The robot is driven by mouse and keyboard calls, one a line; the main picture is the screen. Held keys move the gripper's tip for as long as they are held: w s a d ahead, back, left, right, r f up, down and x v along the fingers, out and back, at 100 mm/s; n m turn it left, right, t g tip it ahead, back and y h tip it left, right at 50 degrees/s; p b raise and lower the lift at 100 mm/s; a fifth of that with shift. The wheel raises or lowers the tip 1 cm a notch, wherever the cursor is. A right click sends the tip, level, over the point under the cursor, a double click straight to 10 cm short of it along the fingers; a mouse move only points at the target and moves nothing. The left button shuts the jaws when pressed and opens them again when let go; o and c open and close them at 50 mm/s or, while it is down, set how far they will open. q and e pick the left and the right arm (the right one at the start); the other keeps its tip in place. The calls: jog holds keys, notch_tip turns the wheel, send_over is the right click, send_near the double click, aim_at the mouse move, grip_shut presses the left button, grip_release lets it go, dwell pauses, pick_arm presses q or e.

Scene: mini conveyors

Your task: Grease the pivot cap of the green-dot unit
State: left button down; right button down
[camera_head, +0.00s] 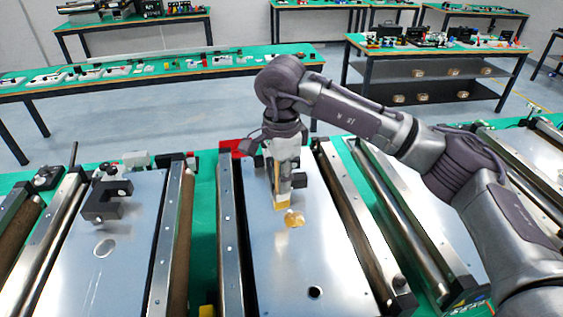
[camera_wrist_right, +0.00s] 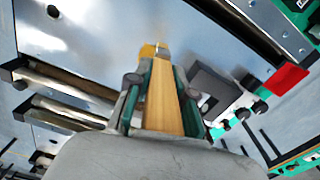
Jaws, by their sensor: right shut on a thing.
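My right gripper (camera_head: 283,172) is shut on a wooden-handled brush (camera_head: 282,199) above the middle conveyor unit (camera_head: 305,262). The brush points down, its yellowish end just behind a round golden cap (camera_head: 294,218) on the unit's metal plate. I cannot tell whether the brush touches the cap. In the right wrist view, the fingers (camera_wrist_right: 160,100) grip both sides of the wooden handle (camera_wrist_right: 162,112); a golden patch (camera_wrist_right: 147,51) shows at its far end, not clearly brush or cap. No green dot shows clearly. My left gripper is out of view.
A left unit (camera_head: 75,270) carries a black bracket (camera_head: 105,203) and a round silver disc (camera_head: 104,247). Side rails and rollers flank the plates. A red block (camera_head: 232,148) is behind the middle unit, with a dark hole (camera_head: 315,292) in its front plate. Tables stand behind.

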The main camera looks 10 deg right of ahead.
jog(key=shift+r+p, duration=0.3)
jog(key=shift+r, duration=0.65)
jog(key=shift+a+r+p, duration=0.15)
jog(key=shift+r+p, duration=0.2)
jog(key=shift+r, duration=0.5)
jog(key=shift+w, duration=0.1)
